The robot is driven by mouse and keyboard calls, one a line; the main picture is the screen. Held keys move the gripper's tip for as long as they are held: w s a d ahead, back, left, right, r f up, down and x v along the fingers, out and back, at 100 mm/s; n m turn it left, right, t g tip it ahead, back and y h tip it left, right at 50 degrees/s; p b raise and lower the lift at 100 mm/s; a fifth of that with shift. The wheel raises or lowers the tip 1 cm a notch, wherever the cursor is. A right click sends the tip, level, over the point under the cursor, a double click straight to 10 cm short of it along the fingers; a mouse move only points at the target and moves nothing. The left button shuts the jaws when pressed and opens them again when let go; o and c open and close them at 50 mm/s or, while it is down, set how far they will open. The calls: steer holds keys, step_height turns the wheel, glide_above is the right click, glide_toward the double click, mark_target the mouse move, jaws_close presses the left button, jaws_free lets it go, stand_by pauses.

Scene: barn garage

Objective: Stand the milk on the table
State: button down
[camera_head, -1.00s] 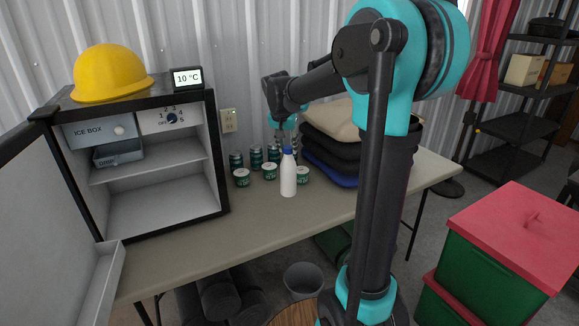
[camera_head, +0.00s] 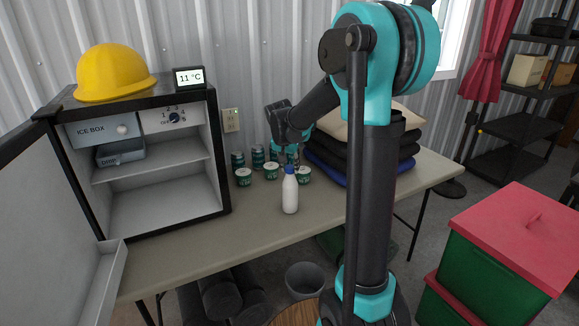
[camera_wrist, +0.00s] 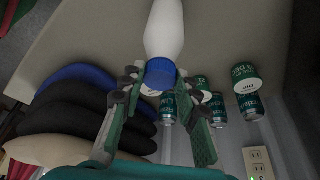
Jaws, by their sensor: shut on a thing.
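The milk is a white bottle (camera_head: 290,195) with a blue cap (camera_head: 289,170), upright over the middle of the table (camera_head: 245,235). I cannot tell for sure whether its base touches the tabletop. My gripper is shut on the bottle's top end; in the wrist view its fingers (camera_wrist: 160,78) are on either side of the blue cap (camera_wrist: 162,68), with the white body (camera_wrist: 166,28) extending beyond.
Several green-and-white tubs (camera_head: 271,171) and dark green cans (camera_head: 238,160) stand behind the bottle. An open fridge (camera_head: 160,210) with a yellow helmet (camera_head: 112,72) stands left. The table front is clear.

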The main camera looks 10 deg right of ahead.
steer(key=c, duration=1.1)
jaws_free()
steer(key=v, duration=1.2)
steer(key=s+d+f+n, duration=0.1)
steer(key=s+d+f, duration=0.1)
steer(key=s+f, duration=0.5)
steer(key=s+d+f+n+y, duration=0.1)
steer(key=s+d+f+n, duration=0.1)
steer(key=s+f, duration=0.5)
steer(key=s+d+f+n+y, duration=0.1)
steer(key=s+d+f+n, duration=0.1)
steer(key=s+f, duration=0.5)
steer(key=shift+s+f, duration=0.15)
steer(key=shift+s, duration=2.4)
